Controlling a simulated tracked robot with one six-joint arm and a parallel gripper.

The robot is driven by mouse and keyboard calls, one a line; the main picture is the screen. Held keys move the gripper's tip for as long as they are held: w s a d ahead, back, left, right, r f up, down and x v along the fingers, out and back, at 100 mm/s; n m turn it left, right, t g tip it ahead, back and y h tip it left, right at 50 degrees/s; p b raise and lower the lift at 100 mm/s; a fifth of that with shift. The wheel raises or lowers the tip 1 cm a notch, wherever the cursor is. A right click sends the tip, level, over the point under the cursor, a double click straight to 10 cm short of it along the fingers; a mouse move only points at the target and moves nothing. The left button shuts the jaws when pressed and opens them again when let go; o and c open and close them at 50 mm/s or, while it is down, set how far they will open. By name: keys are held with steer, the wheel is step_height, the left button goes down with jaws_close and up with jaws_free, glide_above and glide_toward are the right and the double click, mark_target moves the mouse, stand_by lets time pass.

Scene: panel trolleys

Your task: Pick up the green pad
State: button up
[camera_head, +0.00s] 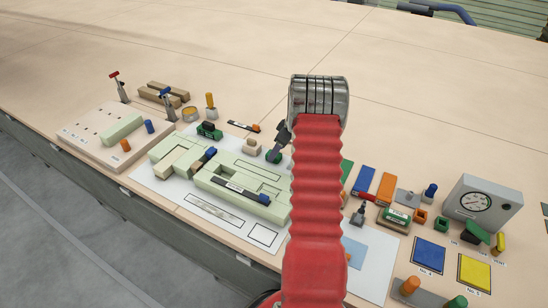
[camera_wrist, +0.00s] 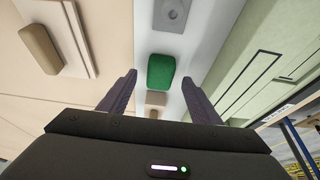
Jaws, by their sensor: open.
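The green pad (camera_wrist: 161,71) is a small, rounded dark-green block in the wrist view. It lies on a pale grey strip, ahead of my gripper (camera_wrist: 160,76) and between the lines of its two fingers. The fingers are spread, with nothing held between them. In the head view, my gripper (camera_head: 281,142) is a dark shape left of my red arm, over the back edge of the white sheet. A bit of green (camera_head: 273,157) shows just below it and appears to be the same pad, partly hidden by the fingers.
A tan block (camera_wrist: 155,100) lies close to the pad on the gripper side. A grey plate (camera_wrist: 171,14) lies beyond it. Pale green panel blocks (camera_head: 228,187) stand left of my arm. A gauge box (camera_head: 484,207) and several small parts stand at right. The table's far side is clear.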

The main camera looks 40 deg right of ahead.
steer(key=shift+x, duration=1.5)
steer(key=shift+c, duration=0.2)
steer(key=c, duration=1.1)
